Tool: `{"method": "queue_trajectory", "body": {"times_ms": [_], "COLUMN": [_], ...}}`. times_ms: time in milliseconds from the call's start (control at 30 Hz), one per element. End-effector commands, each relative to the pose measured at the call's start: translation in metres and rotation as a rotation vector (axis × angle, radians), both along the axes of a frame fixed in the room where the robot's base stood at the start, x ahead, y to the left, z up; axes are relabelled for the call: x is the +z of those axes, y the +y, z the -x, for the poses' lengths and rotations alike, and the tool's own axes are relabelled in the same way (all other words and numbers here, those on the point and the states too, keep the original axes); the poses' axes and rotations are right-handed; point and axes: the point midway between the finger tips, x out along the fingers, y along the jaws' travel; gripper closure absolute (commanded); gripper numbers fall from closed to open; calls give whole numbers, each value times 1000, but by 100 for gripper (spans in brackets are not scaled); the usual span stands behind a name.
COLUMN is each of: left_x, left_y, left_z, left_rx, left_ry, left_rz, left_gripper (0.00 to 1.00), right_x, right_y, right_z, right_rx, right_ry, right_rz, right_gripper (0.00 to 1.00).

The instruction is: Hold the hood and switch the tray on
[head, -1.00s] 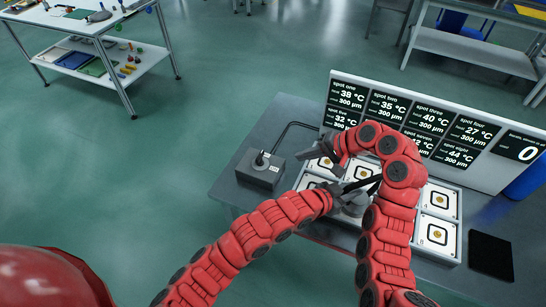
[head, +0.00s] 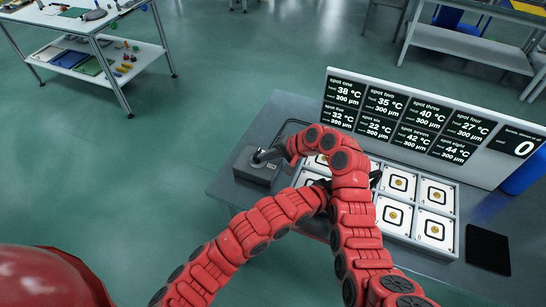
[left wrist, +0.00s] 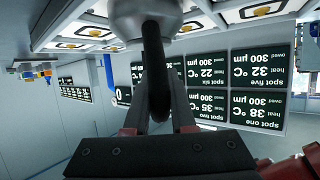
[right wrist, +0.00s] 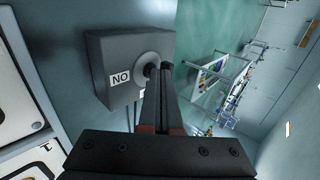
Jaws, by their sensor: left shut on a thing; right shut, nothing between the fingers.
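The grey hood (left wrist: 160,12) with its black handle (left wrist: 154,70) fills the top middle of the left wrist view. My left gripper (left wrist: 158,62) is shut on that handle. In the head view my right arm hides most of the hood and my left gripper. The white tray (head: 455,222) holds several square cards with gold dots. The dark switch box (head: 250,176) stands left of the tray, and it also shows in the right wrist view (right wrist: 112,62). My right gripper (right wrist: 158,70) is shut and empty at the round collar on its face, hiding any lever.
A display board (head: 400,125) with several temperature readouts stands behind the tray; its counter shows 0. A black pad (head: 488,250) lies right of the tray. A cable runs behind the switch box. The table (head: 285,110) has free room behind the box.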

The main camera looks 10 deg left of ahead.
Motion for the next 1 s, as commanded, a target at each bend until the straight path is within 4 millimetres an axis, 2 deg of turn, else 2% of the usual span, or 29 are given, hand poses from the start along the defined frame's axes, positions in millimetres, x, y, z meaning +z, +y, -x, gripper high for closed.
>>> {"method": "queue_trajectory", "body": {"times_ms": [367,733,1000], "left_x": [0,0,0], "left_y": [0,0,0], "left_z": [0,0,0], "left_rx": [0,0,-1], "left_ry": [0,0,0], "left_rz": [0,0,0], "left_gripper": [100,100,100], "right_x": [0,-1,0], "right_y": [1,9,11], "right_z": [1,10,11], "right_rx": [-14,-254,-267], "right_ry": [-2,2,0], "right_rz": [1,0,1], "right_gripper": [100,100,100]}}
